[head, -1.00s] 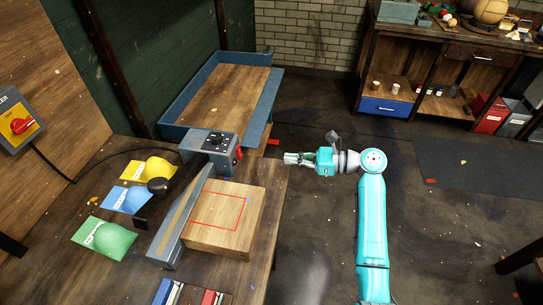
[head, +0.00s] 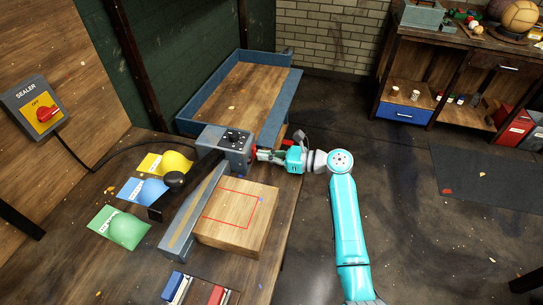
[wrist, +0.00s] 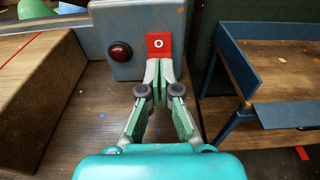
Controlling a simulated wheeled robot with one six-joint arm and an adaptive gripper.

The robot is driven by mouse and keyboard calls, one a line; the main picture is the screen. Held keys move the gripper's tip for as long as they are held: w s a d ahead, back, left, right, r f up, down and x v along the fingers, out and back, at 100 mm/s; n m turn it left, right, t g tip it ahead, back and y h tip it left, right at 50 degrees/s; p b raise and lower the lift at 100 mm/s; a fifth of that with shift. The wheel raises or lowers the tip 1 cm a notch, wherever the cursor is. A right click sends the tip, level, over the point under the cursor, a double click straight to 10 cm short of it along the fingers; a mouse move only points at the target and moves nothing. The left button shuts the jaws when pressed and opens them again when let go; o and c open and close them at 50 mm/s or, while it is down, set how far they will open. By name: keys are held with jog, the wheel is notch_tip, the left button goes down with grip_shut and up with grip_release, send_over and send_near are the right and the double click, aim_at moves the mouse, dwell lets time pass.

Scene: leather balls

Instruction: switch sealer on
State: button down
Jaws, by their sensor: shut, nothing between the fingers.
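The sealer (head: 222,146) is a grey machine with a long arm and a black knob (head: 174,180). Its end face carries a red switch plate marked O (wrist: 159,44) and a dark red round button or lamp (wrist: 121,51). My gripper (head: 260,154) is shut and empty at this end face. In the wrist view its fingertips (wrist: 158,68) are together just below the O and overlap the plate's lower edge. I cannot tell whether they touch it. A wall box labelled SEALER (head: 34,104) has a red rotary knob (head: 47,114) with OFF written above it.
A wooden block with a red outline (head: 262,222) lies beside the sealer arm. Yellow, blue and green mounds (head: 128,231) on cards lie left of it. A blue-rimmed tray (head: 188,112) stands behind. The floor on the right is mostly clear, with a dark mat (head: 490,172).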

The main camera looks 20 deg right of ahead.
jog(key=shift+w+a+f, duration=0.1)
jog(key=shift+w+a, duration=0.05)
jog(key=shift+a, duration=0.1)
dwell(0.3)
jog(key=v, duration=1.2)
jog(key=shift+d, duration=0.1)
